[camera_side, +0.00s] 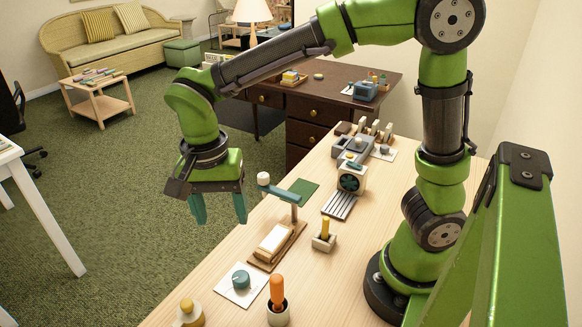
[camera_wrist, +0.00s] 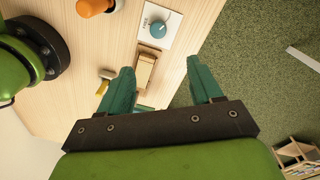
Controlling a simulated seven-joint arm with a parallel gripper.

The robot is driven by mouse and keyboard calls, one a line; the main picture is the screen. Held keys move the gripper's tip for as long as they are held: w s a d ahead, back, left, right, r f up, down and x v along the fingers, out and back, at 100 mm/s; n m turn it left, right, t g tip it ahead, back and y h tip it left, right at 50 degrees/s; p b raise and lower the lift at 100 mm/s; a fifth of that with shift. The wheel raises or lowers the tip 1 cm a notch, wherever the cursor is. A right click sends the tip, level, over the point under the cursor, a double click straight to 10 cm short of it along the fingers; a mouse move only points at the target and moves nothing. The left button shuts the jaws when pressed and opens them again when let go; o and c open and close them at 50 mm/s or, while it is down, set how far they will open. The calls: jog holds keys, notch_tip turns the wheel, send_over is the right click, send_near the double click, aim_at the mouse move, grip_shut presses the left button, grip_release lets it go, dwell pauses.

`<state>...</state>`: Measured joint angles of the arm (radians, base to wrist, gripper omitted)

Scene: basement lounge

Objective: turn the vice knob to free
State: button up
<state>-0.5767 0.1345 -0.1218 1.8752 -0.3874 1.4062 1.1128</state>
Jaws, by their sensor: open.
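A teal round knob (camera_side: 241,279) sits on a white square plate (camera_side: 233,294) near the front left edge of the wooden bench. My gripper (camera_side: 219,208) is open and empty, fingers pointing down, left of the bench edge and above floor level. In the wrist view its teal fingers (camera_wrist: 160,68) are apart, with the knob beyond their tips. No finger touches the knob. I cannot tell for certain that this is the vice knob.
Close to the knob stand an orange-handled tool in a pot (camera_side: 277,299), a yellow-topped item (camera_side: 188,313) and a pale block on a wooden base (camera_side: 274,241). A post with a teal arm (camera_side: 293,197) rises behind the block. A grey device (camera_side: 352,150) stands farther back.

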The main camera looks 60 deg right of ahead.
aim_at(240, 276)
jog(key=shift+m, duration=0.3)
jog(key=f, duration=1.1)
jog(key=s+f, duration=0.1)
jog(key=f, duration=0.5)
jog(key=shift+d, duration=0.25)
jog(key=c, duration=1.1)
jog(key=shift+o, duration=0.2)
